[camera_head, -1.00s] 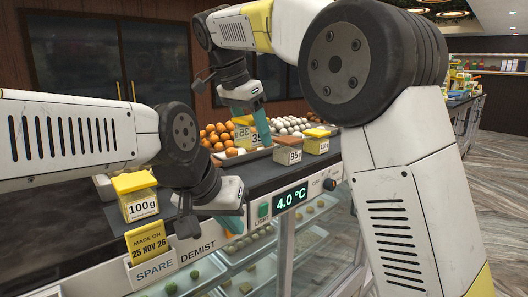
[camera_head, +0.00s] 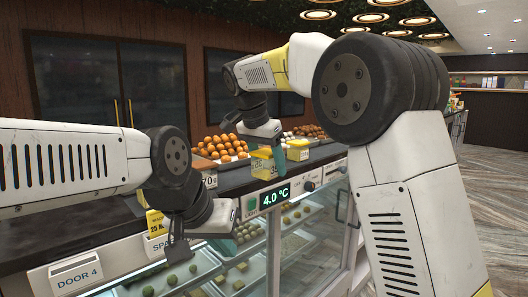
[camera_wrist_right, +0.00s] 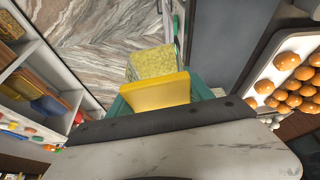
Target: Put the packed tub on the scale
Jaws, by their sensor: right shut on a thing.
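My right gripper (camera_head: 276,150) is over the counter in the head view, shut on a yellow-lidded tub (camera_head: 261,165). In the right wrist view the tub's yellow lid (camera_wrist_right: 155,93) and pale speckled body (camera_wrist_right: 152,62) sit between the teal fingers of the right gripper (camera_wrist_right: 158,98). My left gripper (camera_head: 226,240) hangs low at the counter's front edge, apart from the tub. Its fingers are seen edge-on, so I cannot tell its opening. I cannot make out a scale in either view.
The dark counter top (camera_head: 110,222) runs across above a glass case (camera_head: 300,232) with a 4.0 °C display (camera_head: 274,197). Trays of orange sweets (camera_head: 220,146) stand behind the right gripper. Another yellow-lidded tub (camera_head: 298,146) is close by. Open marble floor (camera_head: 490,170) lies at right.

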